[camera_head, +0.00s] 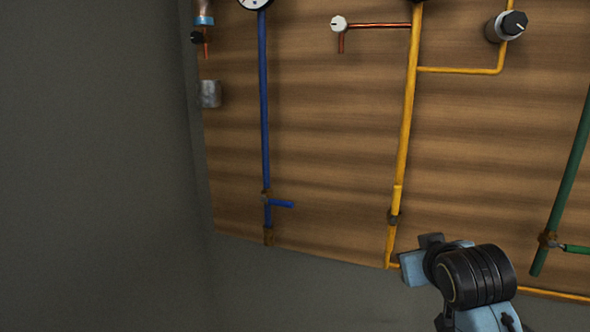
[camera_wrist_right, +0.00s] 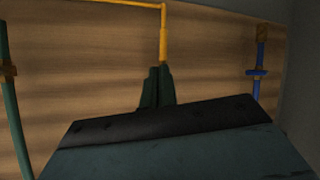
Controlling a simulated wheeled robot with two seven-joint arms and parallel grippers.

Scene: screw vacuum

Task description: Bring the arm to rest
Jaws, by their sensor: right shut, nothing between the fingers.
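My right arm comes in at the lower right of the head view, with its blue and black wrist (camera_head: 475,275) in front of the lower edge of the wooden board. Its fingers cannot be made out clearly there. In the right wrist view the dark fingers of my right gripper (camera_wrist_right: 157,78) are together with nothing between them. They point towards the board, and their tips appear close to the end of the thick yellow pipe section (camera_wrist_right: 163,40). I cannot tell whether they touch it. My left gripper is not in view.
The wooden board (camera_head: 330,150) carries a blue pipe (camera_head: 263,110) with a blue lever (camera_head: 283,204), a yellow pipe (camera_head: 407,110) and a green pipe (camera_head: 568,180). A black-topped knob (camera_head: 513,24) and white knob (camera_head: 338,23) sit higher. Grey wall lies left.

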